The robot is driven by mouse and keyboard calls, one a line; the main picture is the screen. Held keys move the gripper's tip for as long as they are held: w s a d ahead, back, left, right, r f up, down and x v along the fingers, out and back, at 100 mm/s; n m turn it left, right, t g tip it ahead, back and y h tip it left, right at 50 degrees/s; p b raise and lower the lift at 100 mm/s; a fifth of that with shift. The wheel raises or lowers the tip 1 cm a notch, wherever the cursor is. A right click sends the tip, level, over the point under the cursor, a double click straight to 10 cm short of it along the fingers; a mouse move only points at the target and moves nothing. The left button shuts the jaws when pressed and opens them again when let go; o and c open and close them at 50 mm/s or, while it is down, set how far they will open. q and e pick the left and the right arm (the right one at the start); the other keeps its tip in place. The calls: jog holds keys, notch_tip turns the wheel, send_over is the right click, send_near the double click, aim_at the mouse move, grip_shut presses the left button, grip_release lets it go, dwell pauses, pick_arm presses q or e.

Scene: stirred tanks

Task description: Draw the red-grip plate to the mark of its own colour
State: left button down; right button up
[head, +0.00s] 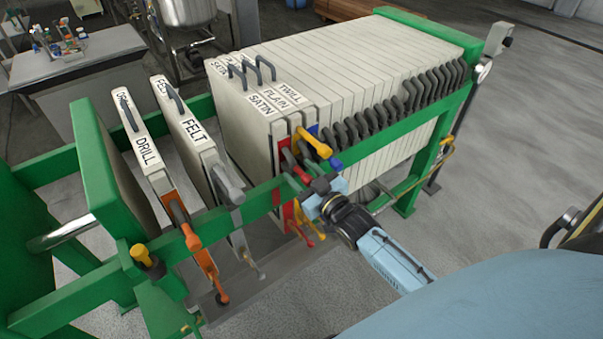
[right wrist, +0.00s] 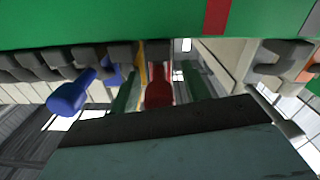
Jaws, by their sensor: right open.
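The SATIN plate (head: 262,112) stands at the front of the packed stack and carries a red grip (head: 304,175) on its near side. The red grip shows in the right wrist view (right wrist: 158,93), between the two fingers of my right gripper (right wrist: 160,84). The gripper is open, with no clear contact on the grip. In the head view my right gripper (head: 318,194) is beside the near green rail, partly covering the grips there. A red mark is on the rail, clearest in the right wrist view (right wrist: 217,14). My left gripper is out of view.
A yellow grip (head: 314,143) and a blue grip (head: 334,165) sit close by on the PLAIN and TWILL plates. The FELT plate (head: 183,122) with a grey grip and the DRILL plate (head: 137,140) with an orange grip stand apart at left, with a gap before SATIN.

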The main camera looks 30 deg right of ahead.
jog(key=shift+w, duration=0.2)
grip_shut()
dwell(0.3)
